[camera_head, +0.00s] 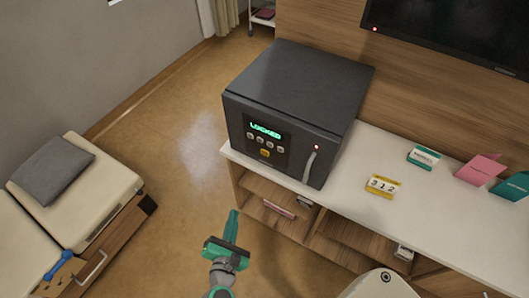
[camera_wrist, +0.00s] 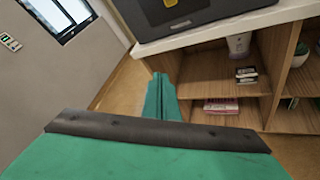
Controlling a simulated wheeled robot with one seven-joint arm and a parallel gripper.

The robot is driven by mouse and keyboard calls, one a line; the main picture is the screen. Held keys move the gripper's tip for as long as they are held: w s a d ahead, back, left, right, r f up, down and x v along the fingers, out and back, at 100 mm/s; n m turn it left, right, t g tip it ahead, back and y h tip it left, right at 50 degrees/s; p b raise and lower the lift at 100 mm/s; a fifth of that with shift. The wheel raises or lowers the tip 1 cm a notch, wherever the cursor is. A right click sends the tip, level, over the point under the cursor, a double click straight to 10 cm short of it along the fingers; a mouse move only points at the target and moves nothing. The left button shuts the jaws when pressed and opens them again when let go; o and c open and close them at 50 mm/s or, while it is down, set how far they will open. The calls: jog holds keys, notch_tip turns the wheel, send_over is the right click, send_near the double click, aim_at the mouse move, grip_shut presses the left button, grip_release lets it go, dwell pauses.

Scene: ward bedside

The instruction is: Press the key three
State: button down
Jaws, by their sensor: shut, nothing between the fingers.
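A dark grey safe (camera_head: 290,95) stands on the left end of the white counter (camera_head: 345,190). Its front has a small keypad panel (camera_head: 267,140) with a green display reading LOCKED, a row of small round keys (camera_head: 264,142) and a yellow key (camera_head: 265,153) below. The key labels are too small to read. My gripper (camera_head: 232,226) is shut and empty, below and in front of the safe, apart from it. In the wrist view the shut green fingers (camera_wrist: 161,95) point toward the shelves, and the safe's lower front (camera_wrist: 195,15) shows at the top.
Open shelves (camera_head: 275,212) under the counter hold boxes. A bed (camera_head: 105,190) is at left, with free floor between.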

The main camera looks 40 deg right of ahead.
aim_at(270, 145)
jog(key=w+d+r+n+g+h, duration=0.1)
jog(key=d+r+g+h, duration=0.1)
jog(key=r, duration=0.3)
jog(key=w+d+r+g+h, duration=0.1)
jog(key=d+r+g+h, duration=0.1)
jog(key=r+h, duration=0.3)
jog(key=shift+w+d+r+n, duration=0.35)
jog(key=shift+d+r, duration=0.25)
jog(key=shift+d, duration=0.25)
jog(key=x, duration=1.4)
jog(key=shift+s, duration=0.1)
